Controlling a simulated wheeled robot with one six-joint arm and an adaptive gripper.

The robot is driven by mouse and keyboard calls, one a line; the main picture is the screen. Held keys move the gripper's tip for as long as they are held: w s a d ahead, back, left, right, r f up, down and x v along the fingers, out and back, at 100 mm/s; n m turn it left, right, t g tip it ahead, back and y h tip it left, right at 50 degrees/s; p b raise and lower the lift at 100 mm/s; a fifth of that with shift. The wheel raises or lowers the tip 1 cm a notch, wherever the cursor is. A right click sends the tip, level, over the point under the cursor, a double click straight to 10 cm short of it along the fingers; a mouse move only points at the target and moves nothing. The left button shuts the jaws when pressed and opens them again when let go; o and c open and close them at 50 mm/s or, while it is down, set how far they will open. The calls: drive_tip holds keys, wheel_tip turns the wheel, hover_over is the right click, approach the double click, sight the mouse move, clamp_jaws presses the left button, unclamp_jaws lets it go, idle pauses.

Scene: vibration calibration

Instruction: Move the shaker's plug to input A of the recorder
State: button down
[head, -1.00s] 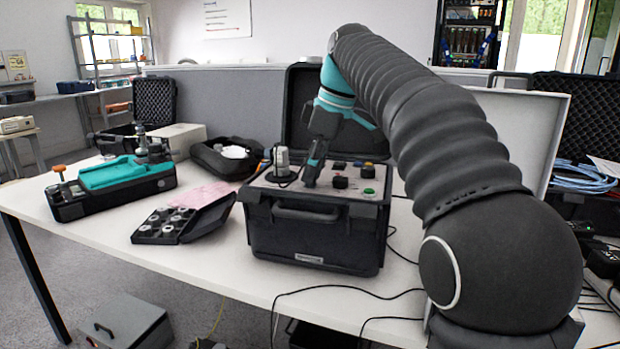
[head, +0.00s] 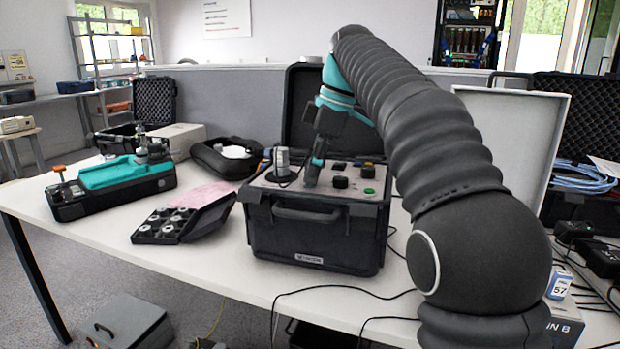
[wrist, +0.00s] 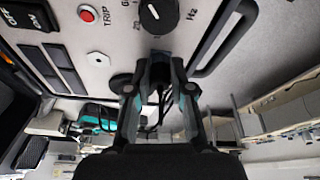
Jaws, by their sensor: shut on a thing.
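The shaker appears to be the open black case (head: 310,236), standing mid-table with a grey control panel and a metal cylinder (head: 282,163) on top. My gripper (head: 313,178) points down at this panel, right of the cylinder. In the wrist view my gripper (wrist: 160,82) is closed around a small dark piece, apparently the shaker's plug (wrist: 160,88), mostly hidden between the fingers, with dark cable below it. It is close to the panel; I cannot tell whether it is still seated. The recorder is not clearly identifiable; a dark box (head: 566,330) at lower right shows the letters "N B".
The panel (wrist: 110,50) has a red TRIP button (wrist: 87,15), a Hz knob (wrist: 158,12) and a handle (wrist: 222,38) close to my fingers. A teal-and-black device (head: 110,187) and an open case of small parts (head: 165,225) stand left. Loose cables run across the table front.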

drive_tip(key=shift+n, duration=0.7)
drive_tip(key=c, duration=0.9)
unclamp_jaws()
drive_tip(key=shift+c, duration=0.2)
drive_tip(key=shift+w+d+r, duration=0.1)
drive_tip(key=shift+d+r, duration=0.05)
drive_tip(key=shift+r, duration=0.4)
drive_tip(key=d, duration=0.8)
drive_tip(key=w+d, duration=0.1)
drive_tip(key=d, duration=0.3)
